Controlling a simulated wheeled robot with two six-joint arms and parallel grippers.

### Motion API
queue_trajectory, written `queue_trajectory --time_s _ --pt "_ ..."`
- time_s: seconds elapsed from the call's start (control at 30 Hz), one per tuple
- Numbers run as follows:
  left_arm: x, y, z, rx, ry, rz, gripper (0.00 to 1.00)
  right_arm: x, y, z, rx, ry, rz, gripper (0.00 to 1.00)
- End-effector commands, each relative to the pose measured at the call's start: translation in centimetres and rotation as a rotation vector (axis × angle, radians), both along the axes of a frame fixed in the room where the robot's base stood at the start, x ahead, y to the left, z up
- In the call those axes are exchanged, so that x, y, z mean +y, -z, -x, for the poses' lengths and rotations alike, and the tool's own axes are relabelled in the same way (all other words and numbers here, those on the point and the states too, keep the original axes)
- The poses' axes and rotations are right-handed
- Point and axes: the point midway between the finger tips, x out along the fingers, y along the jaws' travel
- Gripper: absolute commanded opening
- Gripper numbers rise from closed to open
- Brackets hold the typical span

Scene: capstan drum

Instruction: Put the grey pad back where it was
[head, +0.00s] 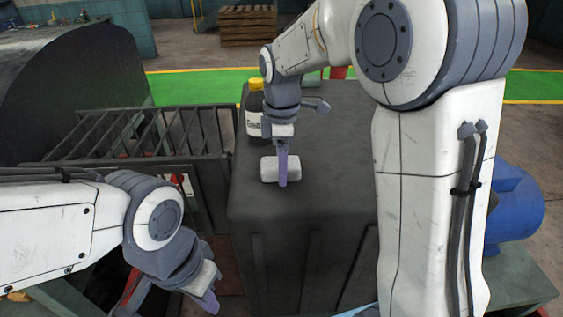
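The grey pad (268,172) is a small, light, rounded block on the near part of the dark cabinet's top. My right gripper (283,180) points down at it. One purple finger crosses the middle of the pad's near face. Any other finger is hidden, and I cannot tell if the pad is gripped or just straddled. The pad looks level, at or very close to the surface. My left gripper (209,303) is low at the left, in front of the cabinet and away from the pad. Its fingers overlap in view, so its opening is unclear.
The dark cabinet (262,208) stands in the middle. A bottle with a yellow cap (254,118) stands on it just behind the pad. A barred dark rack (110,140) and a large dark drum (75,75) are at the left. A blue rounded housing (518,205) is at the right.

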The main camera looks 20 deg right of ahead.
Motion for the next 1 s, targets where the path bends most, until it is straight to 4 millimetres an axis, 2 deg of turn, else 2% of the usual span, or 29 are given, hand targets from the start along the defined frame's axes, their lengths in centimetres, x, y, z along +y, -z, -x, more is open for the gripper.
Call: queue_trajectory --time_s 0.37,0.47,0.8,1.0 --pt "0.0 -0.1 0.0 0.0 0.0 0.0 0.0 0.0 -0.6 0.0 -0.001 0.0 0.0 1.0" --pt "0.0 0.2 0.0 0.0 0.0 0.0 0.0 0.0 -1.9 -0.1 -0.006 0.0 -0.001 1.0" --pt "0.0 0.9 0.0 0.0 -0.002 0.0 0.0 0.0 -9.1 -0.1 -0.005 0.0 -0.001 1.0" --pt "0.0 0.9 0.0 0.0 -0.002 0.0 0.0 0.0 -11.7 -0.1 -0.001 0.0 0.0 1.0"
